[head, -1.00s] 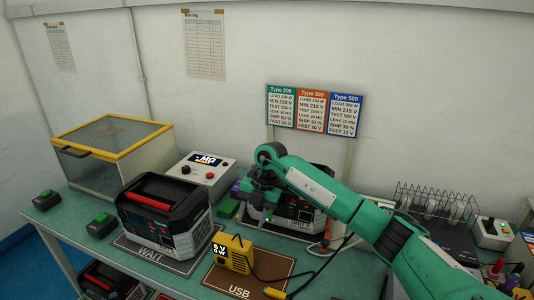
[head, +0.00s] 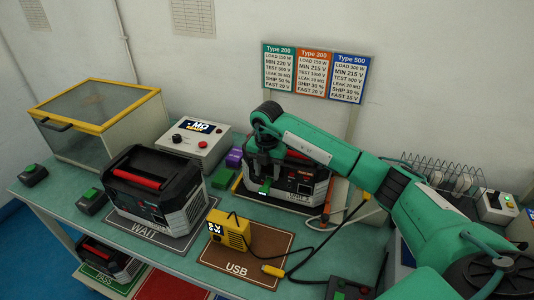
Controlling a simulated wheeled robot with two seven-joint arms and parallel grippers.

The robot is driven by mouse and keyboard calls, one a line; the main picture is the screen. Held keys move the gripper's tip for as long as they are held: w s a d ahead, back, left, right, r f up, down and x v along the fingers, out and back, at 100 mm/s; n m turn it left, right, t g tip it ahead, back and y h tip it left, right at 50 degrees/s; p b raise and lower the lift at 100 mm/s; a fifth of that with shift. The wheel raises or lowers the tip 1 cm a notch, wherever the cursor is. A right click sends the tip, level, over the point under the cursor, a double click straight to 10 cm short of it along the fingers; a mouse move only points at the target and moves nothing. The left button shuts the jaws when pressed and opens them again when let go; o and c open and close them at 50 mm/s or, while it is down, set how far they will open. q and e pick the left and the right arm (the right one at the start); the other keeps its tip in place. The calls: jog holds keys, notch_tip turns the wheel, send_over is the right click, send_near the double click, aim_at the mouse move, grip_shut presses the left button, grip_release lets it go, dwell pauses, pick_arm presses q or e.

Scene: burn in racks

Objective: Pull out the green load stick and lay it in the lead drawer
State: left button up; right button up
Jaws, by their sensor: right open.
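A small green stick (head: 265,186) with a pale lower end shows at the front of the black power unit (head: 304,186). It looks like the green load stick; its plugged end is hidden. My right gripper (head: 262,176) is open, pointing down right at the stick from above. Its fingers partly cover the stick and the unit's left front, and I cannot tell whether they touch it. My left gripper is out of view. I cannot make out a lead drawer in this view.
A second power unit (head: 158,192) with a red handle stands on the WAIT mat. A yellow meter (head: 230,232) with a black cable sits on the USB mat (head: 262,264). Green (head: 222,178) and purple (head: 234,157) blocks lie left of my gripper. A wire rack (head: 440,172) stands right.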

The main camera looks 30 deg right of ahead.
aim_at(267, 184)
jog(key=shift+f+p, duration=0.35)
jog(key=shift+f, duration=1.85)
grip_shut()
